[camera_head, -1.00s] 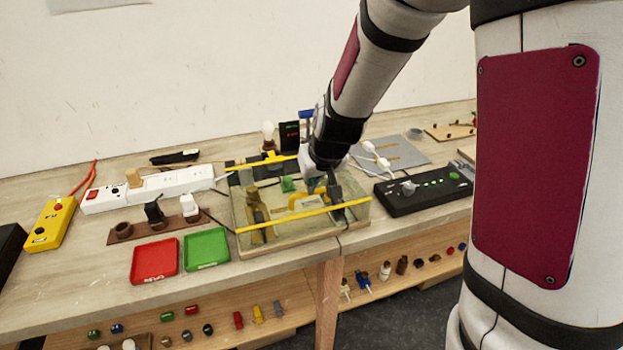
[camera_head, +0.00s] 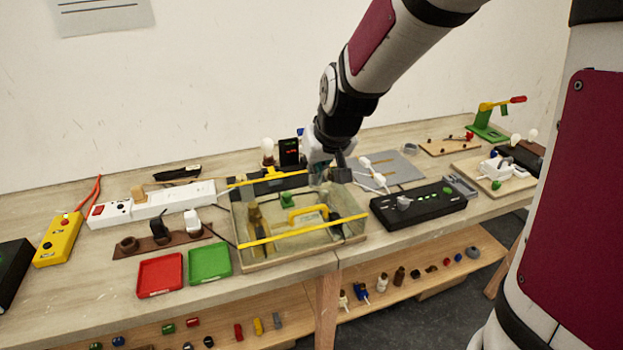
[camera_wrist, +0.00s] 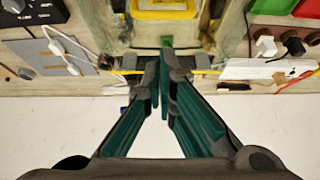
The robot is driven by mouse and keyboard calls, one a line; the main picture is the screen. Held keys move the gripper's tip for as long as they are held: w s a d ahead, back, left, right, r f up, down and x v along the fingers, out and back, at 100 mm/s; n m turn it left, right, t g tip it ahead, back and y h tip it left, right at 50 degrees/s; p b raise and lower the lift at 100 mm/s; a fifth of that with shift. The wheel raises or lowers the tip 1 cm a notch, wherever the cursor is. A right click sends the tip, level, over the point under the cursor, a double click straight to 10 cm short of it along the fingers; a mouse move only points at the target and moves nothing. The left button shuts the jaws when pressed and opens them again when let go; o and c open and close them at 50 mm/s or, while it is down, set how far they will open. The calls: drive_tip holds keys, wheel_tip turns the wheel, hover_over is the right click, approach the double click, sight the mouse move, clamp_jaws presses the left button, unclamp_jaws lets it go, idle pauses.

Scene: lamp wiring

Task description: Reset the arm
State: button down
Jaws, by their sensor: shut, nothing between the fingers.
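My gripper (camera_wrist: 163,75) shows in the wrist view with its two fingertips together and nothing between them. In the head view my gripper (camera_head: 330,178) is above the back right part of a clear-walled box (camera_head: 250,262) with yellow bars. Inside the box are a yellow handle-like piece (camera_head: 308,214) and a green piece (camera_head: 287,200). The wrist view also shows a yellow piece (camera_wrist: 165,8) past the fingertips. My wrist and fingers hide part of the box's back right corner.
A red tray (camera_head: 160,275) and a green tray (camera_head: 209,263) lie left of the box. A white power strip (camera_head: 170,200) is behind them. A black panel (camera_head: 420,205) and grey board (camera_head: 395,165) are at the right. A lit display (camera_head: 289,152) and bulb (camera_head: 267,145) stand behind.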

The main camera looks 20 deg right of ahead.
drive_tip(key=s+r, duration=0.5)
drive_tip(key=s, duration=0.7)
drive_tip(key=s+a+r, duration=0.1)
drive_tip(key=s+r, duration=0.4)
drive_tip(key=s, duration=0.8)
drive_tip(key=shift+r, duration=0.35)
